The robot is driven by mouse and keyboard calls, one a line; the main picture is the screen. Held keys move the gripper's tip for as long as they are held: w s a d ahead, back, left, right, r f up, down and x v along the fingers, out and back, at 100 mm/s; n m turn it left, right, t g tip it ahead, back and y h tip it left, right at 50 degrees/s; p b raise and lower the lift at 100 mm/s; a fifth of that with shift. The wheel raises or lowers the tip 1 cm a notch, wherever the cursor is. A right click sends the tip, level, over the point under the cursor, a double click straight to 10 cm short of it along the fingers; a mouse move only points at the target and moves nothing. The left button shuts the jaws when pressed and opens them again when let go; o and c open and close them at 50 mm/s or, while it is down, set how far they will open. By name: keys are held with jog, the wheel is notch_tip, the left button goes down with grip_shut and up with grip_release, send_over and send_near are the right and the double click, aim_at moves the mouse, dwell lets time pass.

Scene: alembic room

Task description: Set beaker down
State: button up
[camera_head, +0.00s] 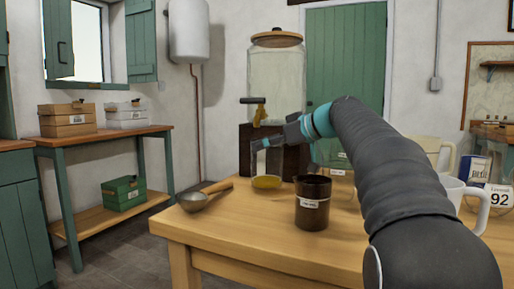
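My gripper (258,145) is at the end of my arm, over the far part of the wooden table (225,238), in front of a dark wooden stand (246,138). It points left, and its fingers are small and partly lost against the stand. A clear glass vessel (325,152) shows partly behind my arm. A clear item with a "92" label (499,197) stands at the right edge.
A large lidded glass jar (276,80) rises behind my gripper. A white mug (467,192) is partly behind my arm. The table's front left is clear.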

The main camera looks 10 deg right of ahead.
jog(key=x, duration=0.4)
jog(key=shift+r, duration=0.15)
jog(key=shift+f, duration=0.2)
jog(key=o, duration=1.5)
jog(key=shift+c, duration=0.2)
jog(key=shift+r, duration=0.1)
jog(key=shift+r, duration=0.15)
jog(key=v, duration=1.2)
